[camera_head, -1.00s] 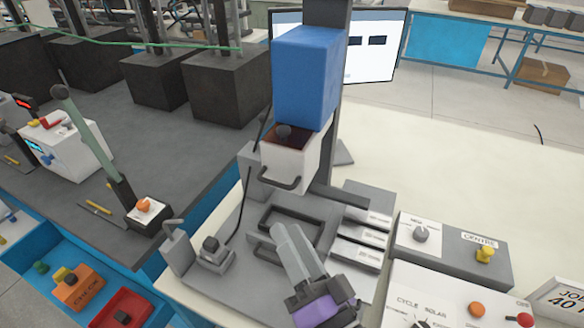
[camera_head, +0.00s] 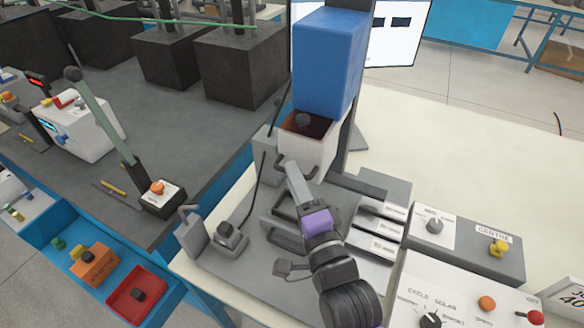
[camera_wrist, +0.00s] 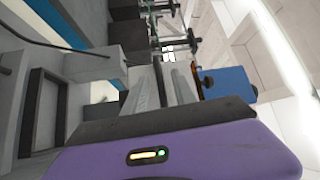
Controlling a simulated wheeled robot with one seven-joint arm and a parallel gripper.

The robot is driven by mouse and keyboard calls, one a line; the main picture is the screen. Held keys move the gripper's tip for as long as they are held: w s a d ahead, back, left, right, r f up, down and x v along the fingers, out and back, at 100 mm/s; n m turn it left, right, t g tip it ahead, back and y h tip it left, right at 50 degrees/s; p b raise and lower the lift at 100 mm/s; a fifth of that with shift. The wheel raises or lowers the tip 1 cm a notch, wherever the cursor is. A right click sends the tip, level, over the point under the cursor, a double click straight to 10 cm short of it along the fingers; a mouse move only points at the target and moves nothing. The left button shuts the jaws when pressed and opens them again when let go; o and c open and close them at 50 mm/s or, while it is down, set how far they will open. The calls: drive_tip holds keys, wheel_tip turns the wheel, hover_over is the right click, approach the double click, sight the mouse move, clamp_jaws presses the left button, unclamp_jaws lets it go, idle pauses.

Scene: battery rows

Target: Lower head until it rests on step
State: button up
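The head is a blue block (camera_head: 328,62) on a dark upright column, with a white box-like lower part (camera_head: 312,145) open at the top with a dark knob in it. A dark bar handle (camera_head: 283,170) sits at the front of the white part. My gripper (camera_head: 291,168), purple at the palm, has its fingertips at the handle, hiding part of it.
A grey panel with a dial and a yellow knob (camera_head: 499,249) and a white panel with an orange button (camera_head: 487,303) stand at the right. A grey fixture with a black knob (camera_head: 227,231) is left of my arm. The cream tabletop is clear behind.

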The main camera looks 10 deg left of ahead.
drive_tip(key=shift+x, duration=1.05)
clamp_jaws()
idle(0.7)
